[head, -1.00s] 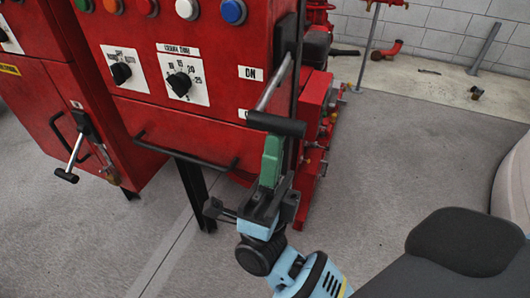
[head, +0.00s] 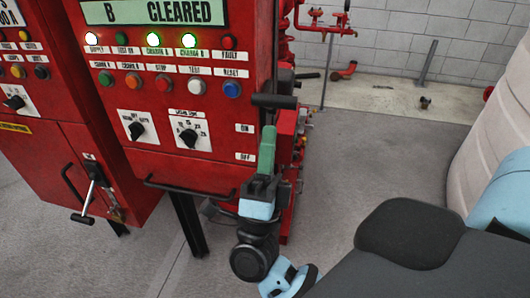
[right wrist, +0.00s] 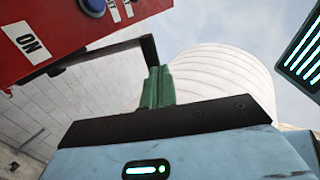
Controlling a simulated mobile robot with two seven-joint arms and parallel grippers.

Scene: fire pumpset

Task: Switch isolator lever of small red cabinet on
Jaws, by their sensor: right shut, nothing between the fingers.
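The small red cabinet (head: 190,90) fills the upper left of the head view. Its isolator lever, with a dark bar handle (head: 273,101), is on the right side. The handle stands higher than the ON label (head: 245,128) and the OFF label (head: 245,157). My right gripper (head: 267,140) has green fingers, shut and empty, pointing up just below the handle. In the right wrist view the fingers (right wrist: 157,88) reach up close to the dark lever (right wrist: 149,48); I cannot tell if they touch. My left gripper is not in view.
The cabinet display (head: 155,12) reads "B CLEARED", with several lamps lit below. A second red cabinet (head: 85,170) with its own lever (head: 88,197) stands left. Red pipework (head: 325,20) is behind. A pale tank (head: 490,130) is at right. Open floor (head: 350,150) lies between.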

